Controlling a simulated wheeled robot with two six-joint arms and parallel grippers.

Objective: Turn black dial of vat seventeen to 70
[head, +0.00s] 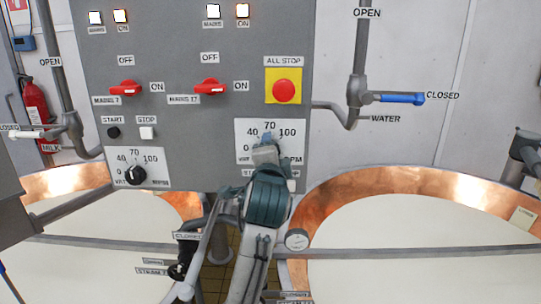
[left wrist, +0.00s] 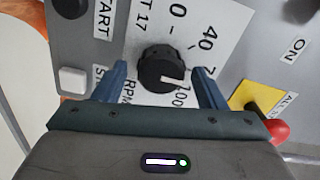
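The vat seventeen dial plate (head: 243,130), marked 0, 40, 70 and 100, is on the grey panel in the head view. My left gripper (head: 268,142) is in front of it and hides its dial there. In the left wrist view the black dial (left wrist: 158,66) sits between the two fingers of my left gripper (left wrist: 160,84), next to the label ending in T 17. A narrow gap shows on each side, so the fingers look open and apart from it. The dial's white mark points to the lower right, seemingly between 70 and 100. My right gripper is not in view.
The red stop button (head: 287,90) on its yellow plate is just above the dial. Another black dial (head: 135,175) and red switches (head: 208,86) are to the left. A blue-handled water valve (head: 400,98) is to the right. Copper-rimmed vats (head: 470,183) stand below.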

